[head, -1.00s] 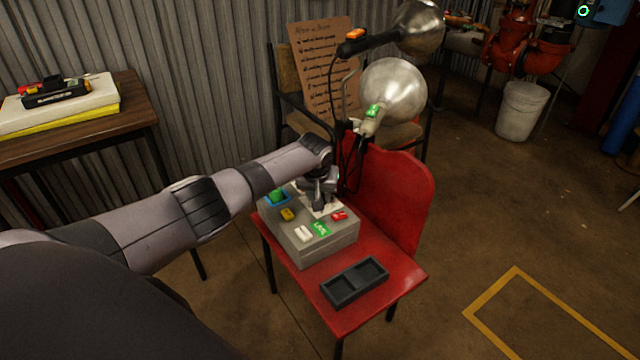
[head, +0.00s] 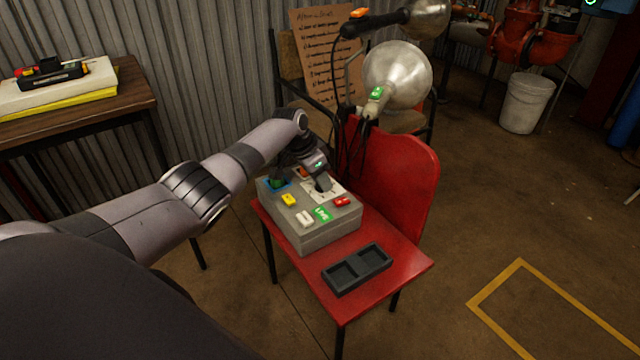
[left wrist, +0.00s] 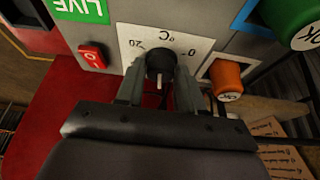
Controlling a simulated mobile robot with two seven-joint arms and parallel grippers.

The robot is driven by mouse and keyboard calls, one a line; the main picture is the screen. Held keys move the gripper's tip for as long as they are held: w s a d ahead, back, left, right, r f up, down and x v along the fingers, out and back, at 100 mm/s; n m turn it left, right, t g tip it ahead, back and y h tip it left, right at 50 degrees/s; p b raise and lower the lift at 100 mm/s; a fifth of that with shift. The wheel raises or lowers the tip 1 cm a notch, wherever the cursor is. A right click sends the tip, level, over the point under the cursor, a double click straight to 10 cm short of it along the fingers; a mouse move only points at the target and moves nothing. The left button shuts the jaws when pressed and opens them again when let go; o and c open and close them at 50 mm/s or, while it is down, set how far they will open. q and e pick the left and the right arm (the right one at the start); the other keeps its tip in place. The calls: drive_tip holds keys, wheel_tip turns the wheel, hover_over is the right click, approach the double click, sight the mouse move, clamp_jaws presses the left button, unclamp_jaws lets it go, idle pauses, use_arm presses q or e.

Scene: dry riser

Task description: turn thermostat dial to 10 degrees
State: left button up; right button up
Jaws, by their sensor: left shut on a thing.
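The thermostat dial (left wrist: 160,62) is a black round knob on a white plate (left wrist: 190,47) marked 20 at left, °C at top and 0 at right in the left wrist view. A pale line shows on the knob's near side, toward the gripper. My left gripper (left wrist: 160,82) is shut on the dial, one finger on each side. In the head view the left gripper (head: 322,186) comes down tilted onto the grey control box (head: 325,237), and hides most of the dial. My right gripper is not in view.
Beside the dial are a red switch (left wrist: 92,56), an orange knob (left wrist: 226,78) and a green knob (left wrist: 290,22). The box stands on a red chair (head: 395,272) with a black tray (head: 357,268). Lamps (head: 397,78) and cables stand close behind.

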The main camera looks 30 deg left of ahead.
use_arm(q)
drive_tip(key=shift+f, duration=0.15)
drive_tip(key=shift+m+b, duration=0.45)
drive_tip(key=shift+m, duration=0.15)
drive_tip(key=o, duration=1)
drive_tip(key=shift+r, duration=0.2)
